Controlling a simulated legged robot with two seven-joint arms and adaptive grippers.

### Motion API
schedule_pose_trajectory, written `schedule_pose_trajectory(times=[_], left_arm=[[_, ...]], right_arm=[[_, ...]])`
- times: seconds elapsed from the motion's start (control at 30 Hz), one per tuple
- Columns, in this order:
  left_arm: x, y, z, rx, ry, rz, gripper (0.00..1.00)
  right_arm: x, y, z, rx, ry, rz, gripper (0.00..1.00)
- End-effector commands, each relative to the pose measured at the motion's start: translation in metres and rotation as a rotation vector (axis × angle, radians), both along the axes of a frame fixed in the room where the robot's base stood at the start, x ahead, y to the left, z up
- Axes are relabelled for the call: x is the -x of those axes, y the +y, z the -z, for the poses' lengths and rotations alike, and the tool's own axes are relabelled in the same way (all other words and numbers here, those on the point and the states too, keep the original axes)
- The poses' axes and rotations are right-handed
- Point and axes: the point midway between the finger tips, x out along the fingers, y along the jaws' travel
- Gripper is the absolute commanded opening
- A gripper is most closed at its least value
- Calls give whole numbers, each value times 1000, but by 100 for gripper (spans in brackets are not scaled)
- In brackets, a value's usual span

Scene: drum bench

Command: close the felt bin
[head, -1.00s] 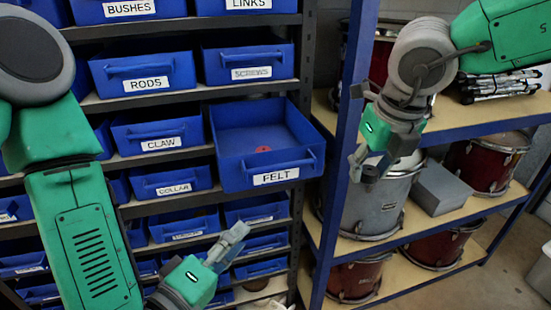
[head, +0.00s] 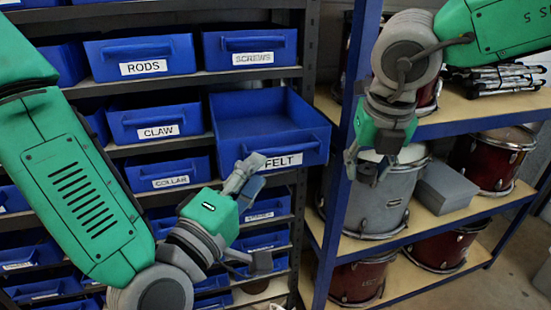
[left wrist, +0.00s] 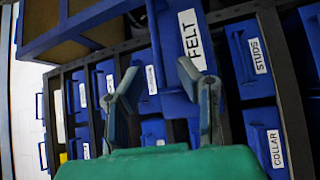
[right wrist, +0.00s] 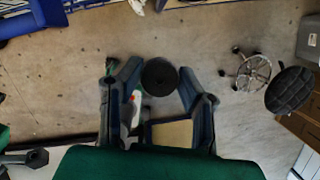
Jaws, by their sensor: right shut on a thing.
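The felt bin (head: 245,169) is a blue open-topped drawer with a white FELT label, pulled out from the rack well beyond its neighbours. It also shows in the left wrist view (left wrist: 170,45), ahead of the fingers. My left gripper (head: 252,177) is open, just in front of and below the bin's front, with a fingertip overlapping the label's left end. I cannot tell whether it touches. Its parted fingers show in the left wrist view (left wrist: 158,78). My right gripper (head: 367,160) is right of the bin, shut on a dark round thing (right wrist: 160,77).
Other labelled blue bins, such as the claw bin (head: 155,122) and collar bin (head: 170,173), sit farther in. A blue post (head: 349,130) stands right of the felt bin. Shelves beyond hold drums, including a grey drum (head: 375,205), and a grey box (head: 445,187).

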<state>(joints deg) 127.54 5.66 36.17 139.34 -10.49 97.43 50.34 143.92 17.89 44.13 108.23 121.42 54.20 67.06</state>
Motion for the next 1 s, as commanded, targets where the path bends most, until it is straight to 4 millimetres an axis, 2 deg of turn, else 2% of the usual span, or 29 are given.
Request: schedule_pose_trajectory(times=[0.1,0.3,0.47,0.73,0.77,0.83,1.0], left_arm=[[-22,-13,-8,-2,-3,-1,30],[-48,-28,-10,-3,-1,1,30],[-57,-31,-11,-2,0,1,30],[-58,-29,-10,0,1,0,30],[-58,-29,-10,0,1,0,27],[-58,-30,-10,0,1,0,2],[-58,-31,-9,-3,2,-1,0]], right_arm=[[0,-2,-8,-1,0,1,23],[0,-3,-11,-2,1,0,23],[0,-2,-12,-1,1,1,23],[0,1,-13,1,1,0,23],[0,1,-13,1,1,0,23],[0,0,-12,1,1,0,23],[0,-2,-12,-1,1,1,23]])
